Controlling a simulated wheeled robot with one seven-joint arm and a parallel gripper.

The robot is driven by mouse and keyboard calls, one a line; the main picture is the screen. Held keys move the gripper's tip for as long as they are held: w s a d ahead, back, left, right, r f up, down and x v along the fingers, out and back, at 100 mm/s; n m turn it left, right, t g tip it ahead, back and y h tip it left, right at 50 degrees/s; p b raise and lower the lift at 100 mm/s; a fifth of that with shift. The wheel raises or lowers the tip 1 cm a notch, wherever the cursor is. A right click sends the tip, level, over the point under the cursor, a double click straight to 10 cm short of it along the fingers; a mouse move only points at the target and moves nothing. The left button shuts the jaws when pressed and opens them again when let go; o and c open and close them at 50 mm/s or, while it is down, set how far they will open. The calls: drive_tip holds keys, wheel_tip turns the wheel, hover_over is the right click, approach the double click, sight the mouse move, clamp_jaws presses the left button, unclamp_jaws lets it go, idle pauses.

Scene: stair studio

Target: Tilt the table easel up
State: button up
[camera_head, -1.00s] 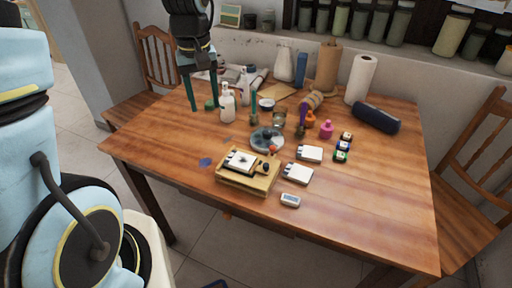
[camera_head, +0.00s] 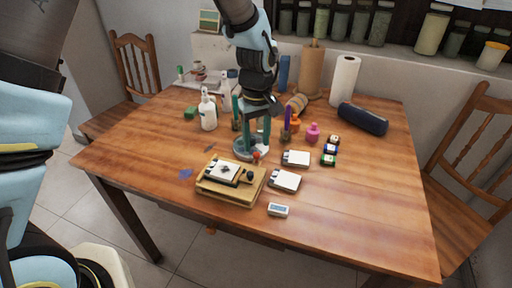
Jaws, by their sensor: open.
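The table easel (camera_head: 226,192) is a low, light wooden frame lying flat near the table's front edge, left of centre in the head view. A small white card or canvas with a dark mark (camera_head: 222,171) lies on it, with a dark knob at its right. My gripper (camera_head: 253,147) points down just behind the easel, its green fingers apart with nothing seen between them. It appears over the round grey palette (camera_head: 244,154), which it partly hides. I cannot tell its exact height above the table.
White boxes (camera_head: 285,180) lie right of the easel, with a small white device (camera_head: 278,210) in front. A white bottle (camera_head: 208,113) stands behind left. The table's right front is clear.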

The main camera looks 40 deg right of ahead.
sight(256, 153)
drive_tip(key=shift+f, duration=1.9)
drive_tip(key=shift+c, duration=0.3)
clamp_jaws()
